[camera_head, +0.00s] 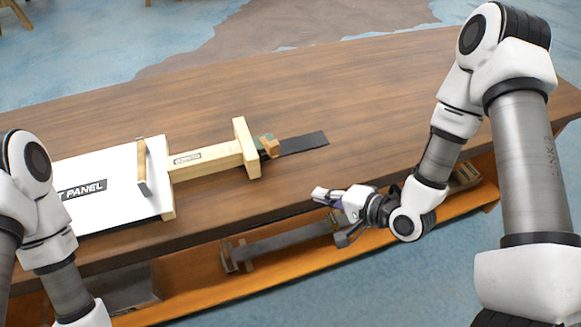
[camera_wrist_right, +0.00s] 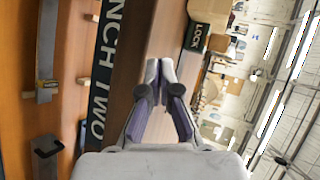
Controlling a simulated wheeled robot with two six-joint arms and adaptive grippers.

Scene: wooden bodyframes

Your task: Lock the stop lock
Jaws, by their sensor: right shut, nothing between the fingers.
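The wooden frame piece (camera_head: 205,160) lies on the bench top, with a pale crossbar (camera_head: 246,148) at its right end. A small block with green and tan parts (camera_head: 268,146) sits just right of that crossbar. In the right wrist view a dark green block marked LOCK (camera_wrist_right: 196,37) shows beyond the fingers; it appears to be the stop lock. My right gripper (camera_head: 319,193) is shut and empty near the bench's front edge, apart from the lock and to its lower right. Its fingertips (camera_wrist_right: 159,70) also show in the wrist view. My left gripper is out of view.
A dark strip (camera_head: 304,143) lies right of the lock. The lower shelf holds a long grey bar (camera_head: 285,242). The bench top (camera_head: 390,110) is clear at right.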

